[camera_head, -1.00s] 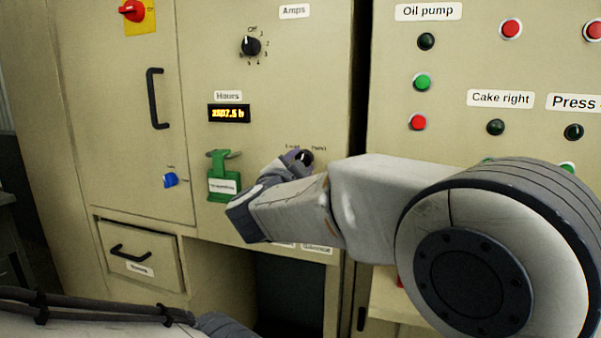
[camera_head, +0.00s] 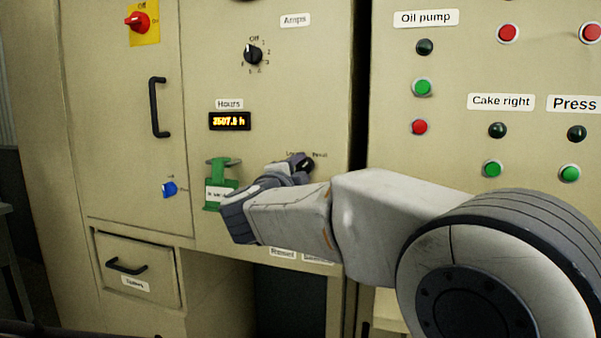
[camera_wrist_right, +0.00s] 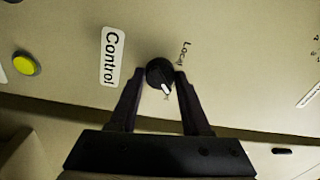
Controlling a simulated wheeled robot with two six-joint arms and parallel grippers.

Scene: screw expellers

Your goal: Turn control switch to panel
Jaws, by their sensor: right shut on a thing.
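The control switch is a round black knob (camera_head: 306,164) on the beige cabinet, between the small words Local and Panel. In the right wrist view, the knob (camera_wrist_right: 158,72) sits between the fingertips of my right gripper (camera_wrist_right: 160,77). Its white mark points down and slightly right in that view, away from the word Local (camera_wrist_right: 185,54). The Control label (camera_wrist_right: 111,56) is left of the knob. In the head view, my right gripper (camera_head: 300,165) is shut on the knob and partly covers it. The word Panel is hidden in the wrist view.
A green latch-like part (camera_head: 220,183) and a blue knob (camera_head: 169,189) are left of my right gripper. An Amps selector (camera_head: 253,55) is above. A panel of buttons (camera_head: 423,88) stands right, behind my arm. A drawer (camera_head: 138,265) is lower left.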

